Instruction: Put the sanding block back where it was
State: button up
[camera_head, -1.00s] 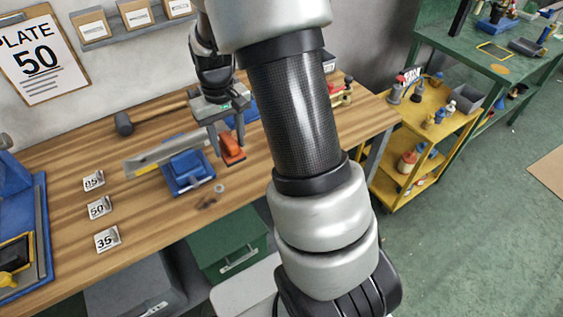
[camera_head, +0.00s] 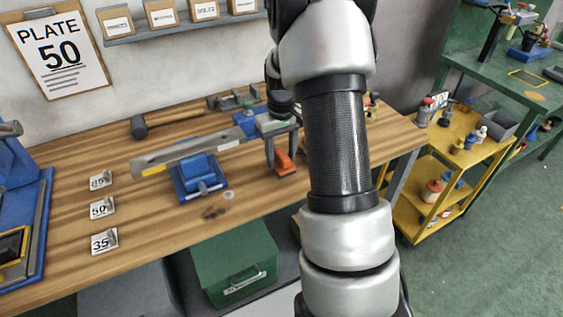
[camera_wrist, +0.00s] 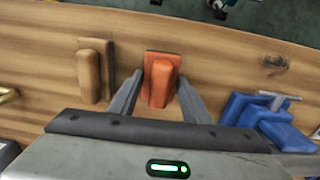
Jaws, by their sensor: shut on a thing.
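The orange sanding block (camera_head: 284,163) is between the fingers of my gripper (camera_head: 283,160), to the right of the blue vise (camera_head: 200,178) on the wooden bench. In the wrist view the orange sanding block (camera_wrist: 160,84) sits lengthwise between the two fingers of my gripper (camera_wrist: 160,92), which is shut on it. Whether its underside touches the bench cannot be told. A tan block on a darker base (camera_wrist: 92,72) lies on the bench, left of the orange one in the wrist view; my arm hides that spot in the head view.
A long metal bar (camera_head: 185,154) lies over the blue vise, which also shows in the wrist view (camera_wrist: 268,118). A mallet (camera_head: 140,127) lies behind. Number cards (camera_head: 102,208) stand at the left. A yellow cart (camera_head: 455,165) stands beyond the bench's right end.

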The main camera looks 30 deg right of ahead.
jog(key=shift+f, duration=1.1)
jog(key=shift+f, duration=0.25)
jog(key=o, duration=1)
jog(key=shift+r, duration=0.1)
